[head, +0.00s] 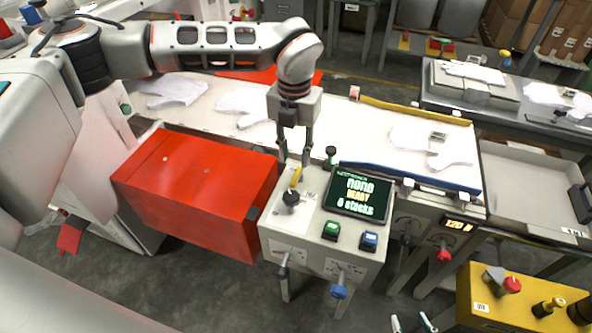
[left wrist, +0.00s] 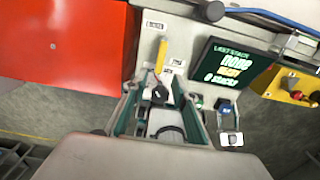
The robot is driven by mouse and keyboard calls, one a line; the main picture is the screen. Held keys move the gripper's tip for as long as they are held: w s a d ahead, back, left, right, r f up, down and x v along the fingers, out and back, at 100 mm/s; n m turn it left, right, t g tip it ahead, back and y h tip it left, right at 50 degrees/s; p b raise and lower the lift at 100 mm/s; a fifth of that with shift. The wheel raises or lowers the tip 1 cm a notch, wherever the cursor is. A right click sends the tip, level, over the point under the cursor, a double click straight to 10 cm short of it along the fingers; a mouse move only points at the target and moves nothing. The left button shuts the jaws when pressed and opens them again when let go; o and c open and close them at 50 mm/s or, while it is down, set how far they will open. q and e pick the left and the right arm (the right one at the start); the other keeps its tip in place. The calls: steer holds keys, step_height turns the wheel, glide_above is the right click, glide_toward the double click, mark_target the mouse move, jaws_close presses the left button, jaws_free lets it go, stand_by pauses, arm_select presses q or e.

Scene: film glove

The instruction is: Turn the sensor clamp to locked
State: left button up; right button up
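A black knob (head: 291,198) with a yellow lever (head: 296,177) sits on the left of the grey console top; I take it to be the sensor clamp, though its small labels are unreadable. In the left wrist view the yellow lever (left wrist: 161,54) points away from the knob (left wrist: 159,94), towards the top of the picture. My left gripper (head: 295,161) points down above the lever, fingers apart and empty. In the left wrist view its fingers (left wrist: 158,105) stand either side of the knob; contact cannot be told. My right gripper (head: 413,323) shows only two separated fingertips at the bottom edge.
A dark screen (head: 360,194) reads "NONE", "READY", "0 stacks". Beside it are a green button (head: 331,230), a blue button (head: 369,241) and a black-topped post (head: 330,155). A red cabinet (head: 195,185) adjoins the console's left. White gloves lie on the belt (head: 350,125) behind.

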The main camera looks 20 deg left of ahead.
mark_target(295, 179)
arm_select(q)
step_height(295, 179, down, 8)
steer(key=shift+r, duration=0.25)
jaws_close()
